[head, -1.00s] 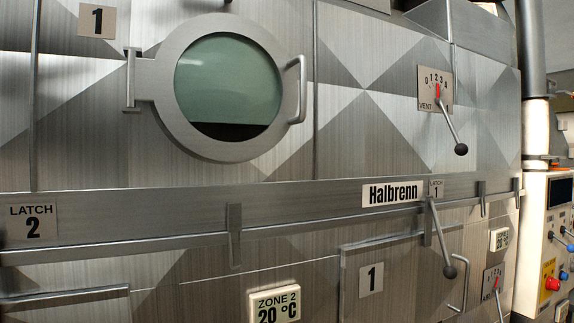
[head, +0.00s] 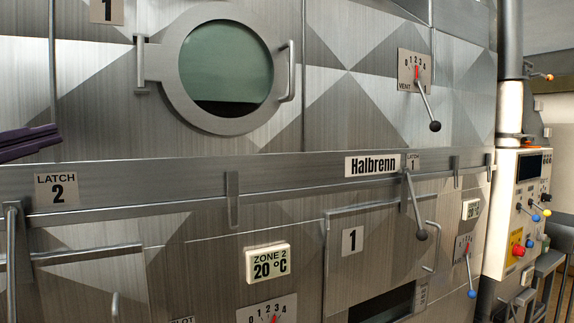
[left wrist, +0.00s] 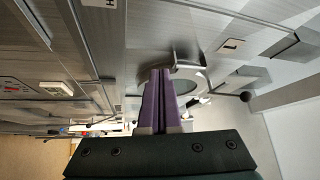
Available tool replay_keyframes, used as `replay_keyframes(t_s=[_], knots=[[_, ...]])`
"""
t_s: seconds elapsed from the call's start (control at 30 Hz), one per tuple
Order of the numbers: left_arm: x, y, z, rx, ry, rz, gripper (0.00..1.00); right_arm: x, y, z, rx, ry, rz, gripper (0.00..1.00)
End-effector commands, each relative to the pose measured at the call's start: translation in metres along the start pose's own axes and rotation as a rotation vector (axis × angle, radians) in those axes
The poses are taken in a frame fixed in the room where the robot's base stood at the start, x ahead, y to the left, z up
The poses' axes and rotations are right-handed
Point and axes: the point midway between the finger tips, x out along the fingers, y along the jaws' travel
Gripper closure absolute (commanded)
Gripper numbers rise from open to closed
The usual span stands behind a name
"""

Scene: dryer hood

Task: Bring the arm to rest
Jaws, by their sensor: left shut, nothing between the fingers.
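My left gripper (head: 30,143) shows at the left edge of the head view as dark purple fingers, in front of the metal dryer hood (head: 120,110) and above the latch 2 plate (head: 56,189). In the left wrist view its two purple fingers (left wrist: 160,75) lie together, shut with nothing between them. They appear apart from the hood; the exact gap cannot be told. My right gripper is not in view.
The hood carries a round window (head: 225,68) with a handle, a vent lever (head: 428,105), a latch 1 lever (head: 416,210) and a lower door (head: 375,255). A white control panel (head: 520,215) with coloured knobs stands at the right. A rail (head: 150,207) runs along the hood.

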Motion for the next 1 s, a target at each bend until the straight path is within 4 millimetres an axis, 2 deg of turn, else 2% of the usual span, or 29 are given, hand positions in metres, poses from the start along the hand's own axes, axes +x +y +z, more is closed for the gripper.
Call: replay_keyframes(t_s=[0.03,0.1,0.17,0.2,0.27,0.33,0.4,0.47,0.5,0.57,0.6,0.7,0.9,1.0], knots=[[-0.017,0.04,0.005,-0.138,-0.103,0.096,1.0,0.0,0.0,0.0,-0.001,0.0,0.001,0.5],[-0.046,0.091,0.012,-0.307,-0.259,0.23,1.0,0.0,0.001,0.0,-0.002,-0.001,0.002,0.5],[-0.076,0.13,0.012,-0.44,-0.391,0.342,1.0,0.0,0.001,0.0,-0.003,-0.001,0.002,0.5],[-0.099,0.155,0.009,-0.52,-0.478,0.418,1.0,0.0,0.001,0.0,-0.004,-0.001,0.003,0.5],[-0.136,0.187,0.002,-0.629,-0.608,0.528,1.0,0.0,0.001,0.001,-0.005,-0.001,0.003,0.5],[-0.18,0.217,-0.013,-0.741,-0.754,0.654,1.0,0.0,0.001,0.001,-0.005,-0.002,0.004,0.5],[-0.226,0.238,-0.031,-0.838,-0.896,0.776,1.0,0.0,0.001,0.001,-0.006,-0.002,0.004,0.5],[-0.264,0.25,-0.049,-0.91,-1.014,0.878,1.0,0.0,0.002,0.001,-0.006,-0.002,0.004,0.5],[-0.289,0.256,-0.062,-0.952,-1.092,0.946,1.0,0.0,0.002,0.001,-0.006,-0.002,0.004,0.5],[-0.321,0.252,-0.082,-1.003,-1.198,1.037,1.0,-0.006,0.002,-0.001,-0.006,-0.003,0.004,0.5],[-0.306,0.217,-0.086,-0.988,-1.18,1.018,1.0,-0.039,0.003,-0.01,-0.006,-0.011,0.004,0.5],[-0.296,0.178,-0.095,-0.983,-1.176,1.015,1.0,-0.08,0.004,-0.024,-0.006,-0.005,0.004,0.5],[-0.28,0.106,-0.112,-0.979,-1.175,1.015,1.0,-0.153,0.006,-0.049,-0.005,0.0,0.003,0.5],[-0.274,0.084,-0.117,-0.978,-1.174,1.014,1.0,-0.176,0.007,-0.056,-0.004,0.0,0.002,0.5]])
